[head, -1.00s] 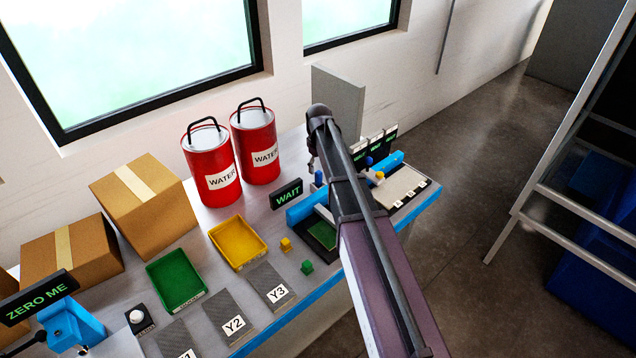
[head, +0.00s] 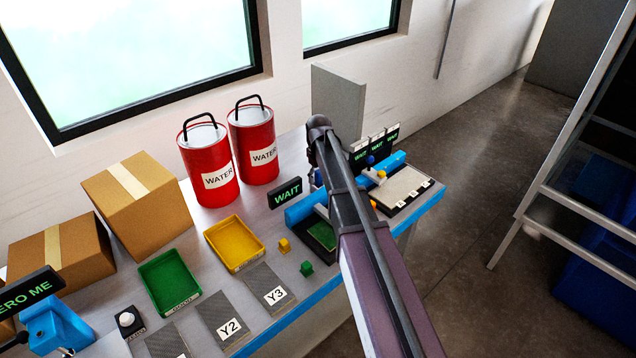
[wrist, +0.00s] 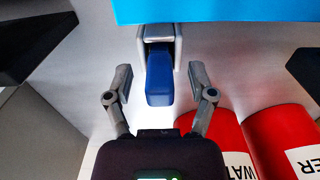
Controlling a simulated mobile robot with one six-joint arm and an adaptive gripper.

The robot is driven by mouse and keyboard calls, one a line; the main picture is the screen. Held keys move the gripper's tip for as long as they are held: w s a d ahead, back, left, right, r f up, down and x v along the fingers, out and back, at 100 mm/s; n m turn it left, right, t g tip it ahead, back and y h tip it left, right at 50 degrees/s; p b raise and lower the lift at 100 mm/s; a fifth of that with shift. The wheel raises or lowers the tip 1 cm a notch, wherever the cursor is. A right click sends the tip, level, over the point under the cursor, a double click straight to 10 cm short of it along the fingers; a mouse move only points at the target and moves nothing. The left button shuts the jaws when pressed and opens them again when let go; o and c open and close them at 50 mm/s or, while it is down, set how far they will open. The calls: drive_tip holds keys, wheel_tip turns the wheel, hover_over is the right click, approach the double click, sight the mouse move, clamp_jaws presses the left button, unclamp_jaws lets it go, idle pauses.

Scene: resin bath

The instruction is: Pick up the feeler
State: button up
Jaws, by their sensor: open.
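A dark blue block, which looks like the feeler (wrist: 159,82), sits in a grey bracket (wrist: 148,33) in the wrist view. The bracket is under a bright blue bar (wrist: 225,10). My gripper (wrist: 159,72) is open, with one finger on each side of the blue block. A gap shows between the block and each finger, and nothing is held. In the head view my arm reaches over the bench and hides the gripper's fingers and the block between them.
Two red water cans (head: 207,166) stand on the bench near the wall. A green tray (head: 168,283), a yellow tray (head: 234,244) and cardboard boxes (head: 138,207) lie left. A WAIT sign (head: 286,193) stands beside my arm. A blue-barred fixture with a pale plate (head: 402,188) is right of it.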

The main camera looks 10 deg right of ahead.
idle(0.3)
clamp_jaws()
drive_tip(key=shift+r, duration=0.15)
wheel_tip(320, 180, up, 10)
drive_tip(key=p, duration=1)
drive_tip(key=shift+s, duration=0.1)
idle(0.9)
